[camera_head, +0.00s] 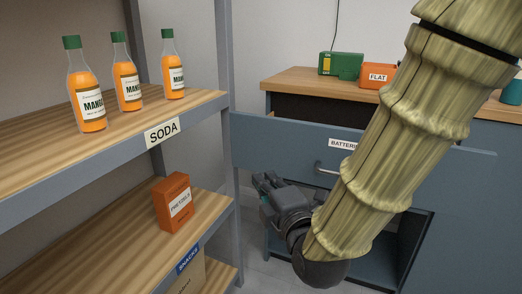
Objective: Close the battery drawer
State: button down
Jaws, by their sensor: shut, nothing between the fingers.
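The battery drawer (275,141) has a blue-grey front with a white label that begins "BATTERIE". It stands pulled out from the cabinet (474,217), with a dark gap showing behind its front. Its silver handle (326,170) shows partly beside my arm, which hides the rest. My gripper (262,184) is shut and empty, in front of the lower left part of the drawer front. I cannot tell whether it touches the drawer. My bamboo-patterned arm covers the right part of the drawer front.
A shelf rack (226,95) stands close at the left, with several mango soda bottles (127,83) and a pretzel box (176,203). A green box (341,65) and an orange box (377,75) sit on the cabinet top. Below the drawer is an open dark compartment (406,240).

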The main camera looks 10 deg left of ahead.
jog(key=shift+a+r+p, duration=0.1)
jog(key=shift+r+p, duration=0.1)
jog(key=shift+p, duration=0.15)
send_near(254, 149)
jog(key=w+a, duration=0.2)
jog(key=a, duration=0.1)
jog(key=shift+w+d+b, duration=0.2)
jog(key=shift+w, duration=0.3)
jog(key=shift+w+d+b, duration=0.15)
jog(key=shift+w+b, duration=0.05)
jog(key=shift+w, duration=0.3)
jog(key=shift+w, duration=0.1)
